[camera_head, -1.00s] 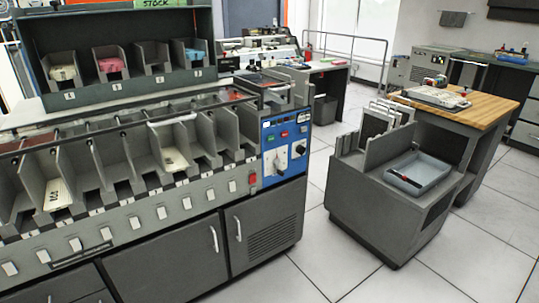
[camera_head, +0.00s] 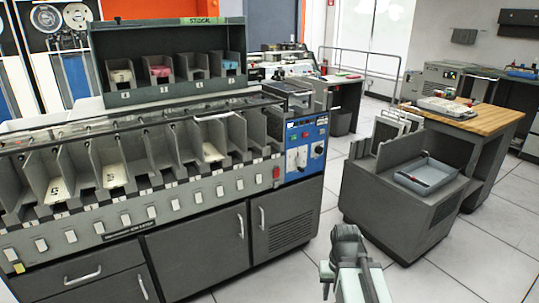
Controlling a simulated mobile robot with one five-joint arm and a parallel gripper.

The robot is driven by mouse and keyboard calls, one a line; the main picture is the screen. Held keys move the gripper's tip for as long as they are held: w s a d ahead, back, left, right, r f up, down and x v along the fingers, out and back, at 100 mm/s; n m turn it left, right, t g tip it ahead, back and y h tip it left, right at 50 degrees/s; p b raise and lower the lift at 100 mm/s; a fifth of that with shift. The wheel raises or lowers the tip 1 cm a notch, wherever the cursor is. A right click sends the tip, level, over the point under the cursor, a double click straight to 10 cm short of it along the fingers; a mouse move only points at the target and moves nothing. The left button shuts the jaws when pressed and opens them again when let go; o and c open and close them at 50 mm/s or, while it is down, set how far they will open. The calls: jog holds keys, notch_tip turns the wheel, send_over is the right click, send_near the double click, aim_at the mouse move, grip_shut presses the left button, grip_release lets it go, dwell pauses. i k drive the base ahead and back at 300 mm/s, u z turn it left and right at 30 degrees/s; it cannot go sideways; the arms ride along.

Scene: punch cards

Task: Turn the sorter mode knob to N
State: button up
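The sorter (camera_head: 215,190) is a long grey machine with a row of card pockets across the left and middle. Its blue control panel (camera_head: 306,135) is at the right end of the front. White and dark controls sit on this panel, including a dark round knob (camera_head: 318,149) at its right side. They are too small for me to read letters or tell which way a pointer faces. My gripper (camera_head: 346,240) shows at the bottom, right of centre, in front of and below the panel, apart from it. I cannot make out its finger gap.
A grey cart (camera_head: 400,205) with a blue-grey tray (camera_head: 427,176) stands right of the sorter. A wood-topped desk (camera_head: 470,115) is behind it. Light tiled floor (camera_head: 325,225) is free between sorter and cart. A red button (camera_head: 276,172) is left of the panel.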

aim_at(318, 149)
jog(key=u, duration=0.75)
jog(key=i, duration=1.05)
jog(key=z, duration=0.05)
